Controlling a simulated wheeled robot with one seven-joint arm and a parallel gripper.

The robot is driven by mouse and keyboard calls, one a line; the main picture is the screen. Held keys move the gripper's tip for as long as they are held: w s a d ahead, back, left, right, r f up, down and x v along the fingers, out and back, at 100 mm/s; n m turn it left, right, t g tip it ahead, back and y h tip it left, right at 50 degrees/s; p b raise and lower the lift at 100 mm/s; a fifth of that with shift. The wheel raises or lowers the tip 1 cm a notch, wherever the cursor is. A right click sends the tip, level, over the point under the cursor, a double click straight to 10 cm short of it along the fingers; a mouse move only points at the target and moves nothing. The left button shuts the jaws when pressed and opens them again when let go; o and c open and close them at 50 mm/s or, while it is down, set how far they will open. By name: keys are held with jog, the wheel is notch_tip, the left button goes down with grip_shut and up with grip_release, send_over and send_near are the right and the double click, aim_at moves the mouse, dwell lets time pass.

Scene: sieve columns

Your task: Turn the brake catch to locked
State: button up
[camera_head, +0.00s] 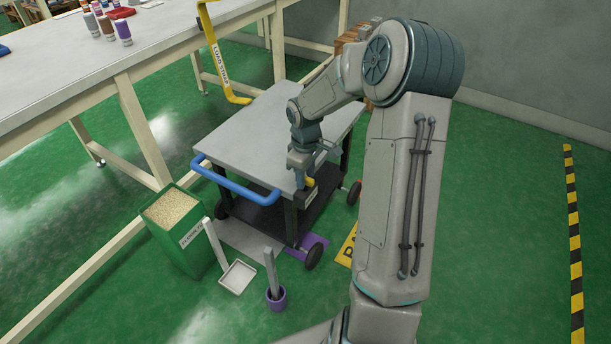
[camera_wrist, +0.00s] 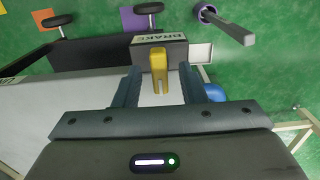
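The brake catch is a small yellow lever (camera_wrist: 158,68) on a grey block (camera_wrist: 172,52) marked BRAKE, shown in the wrist view. It also shows in the head view as a yellow spot (camera_head: 309,182) at the near right corner of the cart (camera_head: 258,130). My gripper (camera_wrist: 157,82) is open, with one finger on each side of the lever and a gap on both sides. In the head view my gripper (camera_head: 301,168) points down at that corner and partly hides the block. I cannot tell whether the catch stands at locked.
The cart has a blue handle (camera_head: 238,187) and black wheels (camera_head: 314,257). A green bin (camera_head: 172,228) of pale grains, a white dustpan (camera_head: 238,276) and a purple holder (camera_head: 276,298) stand nearby. A yellow load stop bar (camera_head: 219,62) rises behind.

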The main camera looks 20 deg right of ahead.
jog(key=shift+c, duration=0.4)
grip_shut()
jog(key=m+p, duration=0.1)
jog(key=m, duration=0.3)
jog(key=shift+r+m, duration=0.1)
jog(key=shift+m, duration=0.2)
jog(key=m+p, duration=0.1)
jog(key=m, duration=0.3)
jog(key=shift+m+p, duration=0.3)
jog(key=m+p, duration=0.1)
jog(key=m, duration=0.3)
jog(key=shift+m+p, duration=1)
jog(key=shift+m, duration=1.4)
